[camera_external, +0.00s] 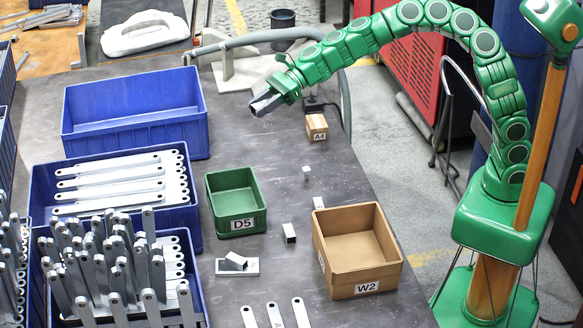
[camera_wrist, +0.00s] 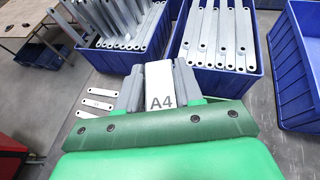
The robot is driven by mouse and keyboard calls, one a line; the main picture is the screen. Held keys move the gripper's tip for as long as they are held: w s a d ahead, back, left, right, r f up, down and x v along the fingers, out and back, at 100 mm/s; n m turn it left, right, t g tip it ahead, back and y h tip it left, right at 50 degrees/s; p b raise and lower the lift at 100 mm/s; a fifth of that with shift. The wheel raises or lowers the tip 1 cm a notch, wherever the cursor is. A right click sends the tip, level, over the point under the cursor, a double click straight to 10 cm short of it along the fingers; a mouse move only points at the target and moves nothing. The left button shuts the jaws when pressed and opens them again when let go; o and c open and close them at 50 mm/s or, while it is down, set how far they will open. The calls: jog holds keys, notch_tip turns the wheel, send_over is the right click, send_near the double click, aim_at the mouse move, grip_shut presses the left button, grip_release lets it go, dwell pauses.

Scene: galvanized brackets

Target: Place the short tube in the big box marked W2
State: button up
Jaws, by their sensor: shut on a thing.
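My gripper (camera_external: 262,103) is in the air over the back of the table, left of the small A4 carton. In the wrist view my gripper (camera_wrist: 158,82) is shut on a short pale grey piece marked A4, most likely the short tube (camera_wrist: 160,82). Its ends are hidden, so I cannot see whether it is hollow. The big brown box marked W2 (camera_external: 358,281) stands open at the front right of the table and looks empty. My gripper is well behind it and to its left.
A small green bin D5 (camera_external: 237,227) stands left of W2. Blue crates (camera_external: 135,122) line the left side, two holding many grey brackets. The A4 carton (camera_external: 316,127), a few small grey blocks (camera_external: 289,233) and flat brackets (camera_external: 275,315) lie on the table.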

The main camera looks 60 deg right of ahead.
jog(key=s+a+r+n+g, duration=0.2)
jog(key=s+a+n+g, duration=0.85)
jog(key=s+a, duration=0.95)
jog(key=shift+m+g, duration=0.35)
jog(key=shift+g, duration=0.1)
jog(key=shift+w+a+f, duration=0.3)
jog(key=shift+f, duration=7)
jog(key=shift+w+a+f, duration=0.35)
jog(key=shift+f, duration=7)
jog(key=shift+w+a+f, duration=0.3)
jog(key=shift+f, duration=7)
jog(key=o, duration=1.1)
jog(key=shift+f, duration=0.1)
jog(key=shift+c, duration=0.2)
